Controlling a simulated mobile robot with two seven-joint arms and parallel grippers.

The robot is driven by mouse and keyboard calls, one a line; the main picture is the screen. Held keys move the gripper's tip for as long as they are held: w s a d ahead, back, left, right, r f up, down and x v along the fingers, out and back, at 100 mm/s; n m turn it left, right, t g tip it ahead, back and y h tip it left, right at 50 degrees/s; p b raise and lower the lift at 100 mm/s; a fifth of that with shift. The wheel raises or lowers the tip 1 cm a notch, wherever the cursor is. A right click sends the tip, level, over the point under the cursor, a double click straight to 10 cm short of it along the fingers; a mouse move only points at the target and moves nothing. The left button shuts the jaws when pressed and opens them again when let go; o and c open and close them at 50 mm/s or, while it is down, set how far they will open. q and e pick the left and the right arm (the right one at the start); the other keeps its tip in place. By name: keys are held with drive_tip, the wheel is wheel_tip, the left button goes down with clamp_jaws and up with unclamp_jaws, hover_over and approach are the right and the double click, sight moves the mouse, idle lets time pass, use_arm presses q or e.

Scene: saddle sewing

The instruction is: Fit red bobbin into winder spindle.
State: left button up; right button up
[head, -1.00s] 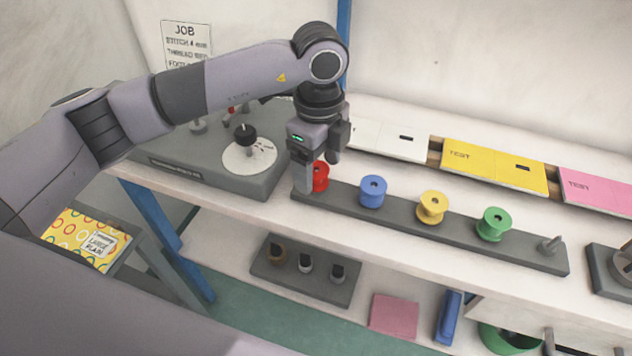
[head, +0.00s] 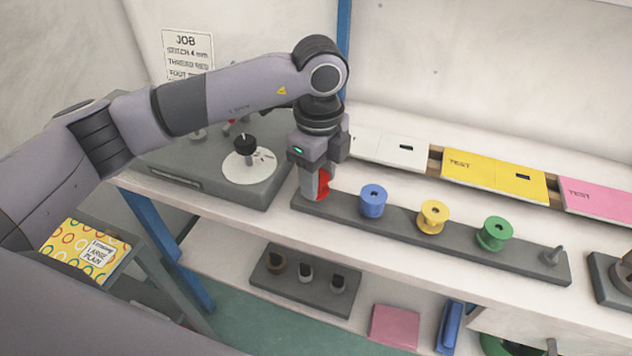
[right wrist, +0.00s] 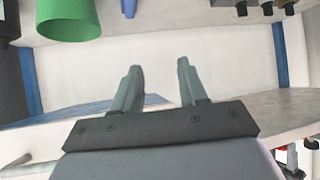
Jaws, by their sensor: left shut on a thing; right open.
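The red bobbin (head: 322,185) is at the left end of the dark bobbin rack (head: 400,231), partly hidden by my left gripper (head: 313,190). That gripper points down and is shut on the red bobbin. I cannot tell whether the bobbin is still on its peg. The winder (head: 215,165) is a grey base behind and left of the rack. It carries a white disc (head: 249,167) and a black-topped upright (head: 245,146). My right gripper (right wrist: 160,80) shows in the right wrist view, open and empty.
Blue (head: 373,202), yellow (head: 433,217) and green (head: 494,234) bobbins stand on the rack, with a bare peg (head: 552,256) at its right end. White, yellow and pink TEST panels (head: 494,170) lie behind. A lower shelf holds a dark holder (head: 305,280).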

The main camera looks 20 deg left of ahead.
use_arm(q)
drive_tip(key=shift+r+p, duration=1.15)
drive_tip(key=shift+r, duration=0.7)
use_arm(e)
drive_tip(key=shift+r, duration=1.2)
use_arm(q)
drive_tip(key=shift+r, duration=0.1)
drive_tip(key=shift+r+p, duration=1.3)
drive_tip(key=shift+r, duration=0.7)
use_arm(e)
wheel_tip(320, 180, up, 3)
drive_tip(key=shift+f, duration=0.2)
